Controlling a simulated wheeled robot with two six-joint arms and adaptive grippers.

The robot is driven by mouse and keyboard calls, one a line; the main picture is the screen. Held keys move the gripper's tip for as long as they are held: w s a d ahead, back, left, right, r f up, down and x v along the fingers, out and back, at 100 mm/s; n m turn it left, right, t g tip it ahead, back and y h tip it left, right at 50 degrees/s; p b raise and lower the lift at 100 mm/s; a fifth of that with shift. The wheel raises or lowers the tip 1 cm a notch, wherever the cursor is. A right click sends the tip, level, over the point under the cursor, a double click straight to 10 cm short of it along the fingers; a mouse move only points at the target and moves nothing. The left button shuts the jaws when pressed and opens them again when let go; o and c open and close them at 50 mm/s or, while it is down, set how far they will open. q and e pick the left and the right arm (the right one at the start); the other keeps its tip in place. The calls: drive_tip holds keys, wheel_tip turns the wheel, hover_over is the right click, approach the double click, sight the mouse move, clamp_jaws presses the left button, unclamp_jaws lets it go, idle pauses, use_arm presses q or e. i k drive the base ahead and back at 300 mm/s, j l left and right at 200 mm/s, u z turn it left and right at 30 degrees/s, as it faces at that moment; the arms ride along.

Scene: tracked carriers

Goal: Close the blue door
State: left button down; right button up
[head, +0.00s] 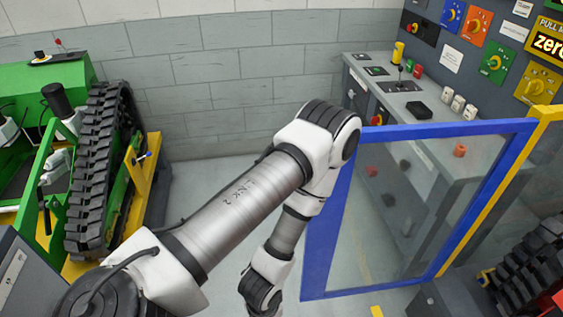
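The blue door (423,131) is a blue frame around a clear pane, at the right of the head view. Its right side meets a yellow post (545,118), and it stands at an angle in front of a grey control console. One of my arms reaches up from the lower left across the middle, and its bend overlaps the door's upper left corner in the picture. I cannot tell whether the arm touches the door. The arm's far end runs down past the door's left edge. Neither gripper shows in this view.
A green tracked carrier (45,75) with a black track (97,175) and yellow parts stands at the left. The grey console (400,100) with knobs and a panel wall lies behind the door. Another black track (530,265) is at the lower right. Grey floor shows between.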

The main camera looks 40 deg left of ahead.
sight(322, 232)
drive_tip(key=j+z, duration=0.2)
drive_tip(key=j, duration=0.4)
drive_tip(key=j+z, duration=0.2)
drive_tip(key=j, duration=0.4)
drive_tip(key=k+j+z, duration=0.2)
drive_tip(key=j, duration=0.35)
drive_tip(key=i, duration=0.05)
